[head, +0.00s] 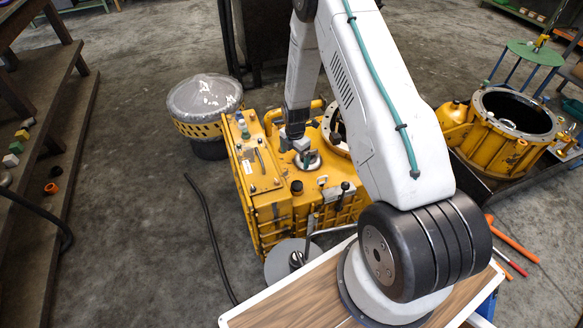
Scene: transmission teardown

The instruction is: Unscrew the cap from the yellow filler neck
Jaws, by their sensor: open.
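The yellow transmission housing (272,205) stands on the floor in the middle of the head view. My gripper (301,154) points down over its top, at a round grey metal fitting (314,165). The jaws are open; the fingertips are small and partly merge with the fitting, so I cannot tell whether they touch it. A short yellow neck with a dark round top (297,187) stands just in front of the fitting. I cannot tell for certain which of these is the filler neck and its cap. My arm hides the right part of the housing.
A yellow ring-shaped casing (507,112) sits in a dark tray at the right. A plastic-covered drum (205,97) stands behind left. A black hose (208,235) lies on the floor. Wooden steps (60,120) with small parts are at left.

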